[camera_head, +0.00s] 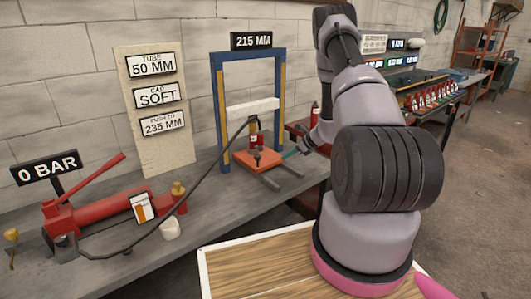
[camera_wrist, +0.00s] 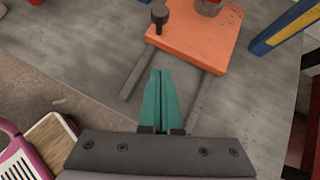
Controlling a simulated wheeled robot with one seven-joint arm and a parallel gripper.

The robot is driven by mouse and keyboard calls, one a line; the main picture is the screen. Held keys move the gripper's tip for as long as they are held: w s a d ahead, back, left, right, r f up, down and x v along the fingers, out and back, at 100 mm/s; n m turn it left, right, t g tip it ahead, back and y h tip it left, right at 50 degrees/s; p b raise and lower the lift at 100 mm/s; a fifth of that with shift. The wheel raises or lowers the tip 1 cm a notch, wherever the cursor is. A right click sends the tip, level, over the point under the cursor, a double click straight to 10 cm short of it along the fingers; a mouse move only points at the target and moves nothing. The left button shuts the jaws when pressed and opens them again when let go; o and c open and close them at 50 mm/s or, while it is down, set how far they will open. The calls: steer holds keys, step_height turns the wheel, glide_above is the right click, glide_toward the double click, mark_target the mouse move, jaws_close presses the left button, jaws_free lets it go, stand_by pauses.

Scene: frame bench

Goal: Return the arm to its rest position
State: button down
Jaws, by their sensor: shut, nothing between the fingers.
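My arm stands at the right of the head view and reaches over the bench. My gripper (camera_wrist: 160,75) shows green fingers in the wrist view, shut against each other with nothing between them. In the head view the gripper (camera_head: 297,152) is small and partly hidden by my own arm, just right of the press. The fingertips point toward the near edge of an orange plate (camera_wrist: 195,38) on the press, which has a dark knob on it. I cannot tell the exact gap between fingertips and plate.
The press frame (camera_head: 219,110) has blue and yellow posts. A red hand pump (camera_head: 100,210) with a hose lies at the left of the grey bench (camera_head: 215,215). Two grey rails (camera_head: 287,170) jut out from the orange plate. A rack of red bottles (camera_head: 430,97) stands behind my arm.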

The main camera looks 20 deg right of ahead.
steer(key=s+a+r+n+g, duration=0.1)
steer(key=s+a+r+n, duration=0.25)
steer(key=r, duration=0.75)
steer(key=s+a+r+n, duration=0.3)
steer(key=a+r+n, duration=0.15)
steer(key=r, duration=0.55)
steer(key=s+a+r+n+g, duration=0.1)
steer(key=s+a+r+n, duration=0.3)
steer(key=r, duration=0.7)
steer(key=s+a+r+n+t+h, duration=0.1)
steer(key=s+r+n, duration=0.4)
steer(key=s, duration=0.8)
steer(key=s+a+r+n+t+h, duration=0.1)
steer(key=s+r+n, duration=0.5)
steer(key=s, duration=0.7)
step_height(320, 180, up, 3)
steer(key=shift+a+f+h, duration=0.1)
steer(key=shift+a+h, duration=0.65)
steer(key=shift+h, duration=0.45)
steer(key=shift+a, duration=0.1)
